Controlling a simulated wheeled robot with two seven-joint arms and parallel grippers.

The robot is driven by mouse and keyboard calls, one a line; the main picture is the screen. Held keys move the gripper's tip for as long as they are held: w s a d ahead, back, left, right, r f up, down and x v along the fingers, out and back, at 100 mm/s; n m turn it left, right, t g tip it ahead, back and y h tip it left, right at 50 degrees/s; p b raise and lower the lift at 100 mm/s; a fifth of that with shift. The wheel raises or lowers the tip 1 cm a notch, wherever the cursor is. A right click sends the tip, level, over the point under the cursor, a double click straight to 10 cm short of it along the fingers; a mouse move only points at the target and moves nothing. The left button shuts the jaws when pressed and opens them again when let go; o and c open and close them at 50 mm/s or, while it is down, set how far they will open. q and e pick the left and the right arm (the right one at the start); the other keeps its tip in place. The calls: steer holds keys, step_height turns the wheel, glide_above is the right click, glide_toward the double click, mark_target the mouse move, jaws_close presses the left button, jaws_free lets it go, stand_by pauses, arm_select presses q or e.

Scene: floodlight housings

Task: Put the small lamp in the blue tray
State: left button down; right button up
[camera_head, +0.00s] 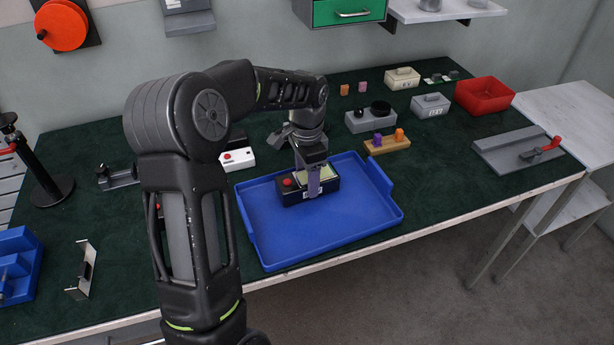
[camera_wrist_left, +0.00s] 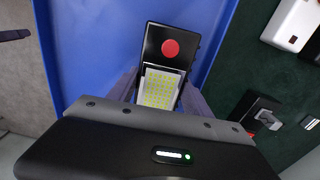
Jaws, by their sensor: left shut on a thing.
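The small lamp (camera_head: 293,190) is a dark box with a red round button and a pale yellow LED panel. In the head view it is at the back part of the blue tray (camera_head: 320,228), within its rim. My left gripper (camera_head: 313,185) comes down over the lamp and is shut on it. In the left wrist view the lamp (camera_wrist_left: 171,62) shows its red button and LED panel between the fingers, above the blue tray floor (camera_wrist_left: 100,45). I cannot tell whether the lamp touches the tray floor. My right gripper is not in view.
A white box with a red button (camera_head: 238,159) stands left of the tray. A wooden block with coloured pegs (camera_head: 387,145), grey boxes (camera_head: 432,106) and a red bin (camera_head: 484,95) stand behind and right. A grey plate with a red handle (camera_head: 518,150) lies at the right.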

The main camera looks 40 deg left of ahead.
arm_select(q)
steer(key=shift+c, duration=2.2)
jaws_free()
steer(key=shift+f, duration=0.1)
step_height(320, 180, up, 12)
steer(key=shift+r, duration=0.2)
